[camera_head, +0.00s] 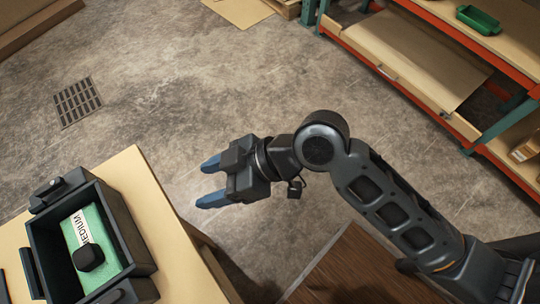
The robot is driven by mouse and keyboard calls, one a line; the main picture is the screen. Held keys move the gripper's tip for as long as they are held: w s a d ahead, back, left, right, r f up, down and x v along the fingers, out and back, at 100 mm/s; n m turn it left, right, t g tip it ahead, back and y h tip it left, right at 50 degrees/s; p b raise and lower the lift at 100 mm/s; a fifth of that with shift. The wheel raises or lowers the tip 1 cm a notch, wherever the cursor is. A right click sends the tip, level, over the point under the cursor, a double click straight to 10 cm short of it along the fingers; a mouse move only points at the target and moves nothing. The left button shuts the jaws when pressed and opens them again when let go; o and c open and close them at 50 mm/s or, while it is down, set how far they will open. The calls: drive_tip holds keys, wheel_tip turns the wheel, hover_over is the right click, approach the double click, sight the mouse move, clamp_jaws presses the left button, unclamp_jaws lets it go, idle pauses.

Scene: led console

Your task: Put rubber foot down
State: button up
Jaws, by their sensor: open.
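A small black block with rounded edges (89,257), which looks like the rubber foot, lies on a green card marked "MEDIUM" (104,238) inside a dark open box (128,238) at the lower left. My gripper (204,182) is to the right of the box and apart from it, out past the table's edge. Its two blue fingers are spread and point left, with nothing between them.
The box stands on a light wooden table (138,180). A brown wooden surface (350,268) is at the bottom middle. An orange-framed shelf unit (440,65) with a green bin (478,19) stands at upper right. A floor grate (77,102) lies left; the floor between is clear.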

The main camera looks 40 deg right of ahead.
drive_tip(key=s+d+f+m+t+h, duration=0.2)
drive_tip(key=s+d+m+t+h, duration=0.3)
drive_tip(key=s+d, duration=0.6)
drive_tip(key=s+d+r+m+t+h, duration=0.2)
drive_tip(key=s+r+m+h, duration=0.1)
drive_tip(key=s+r, duration=0.6)
drive_tip(key=shift+s+r+m+t+h, duration=0.3)
drive_tip(key=shift+s+r+t+h, duration=0.1)
drive_tip(key=shift+s, duration=0.6)
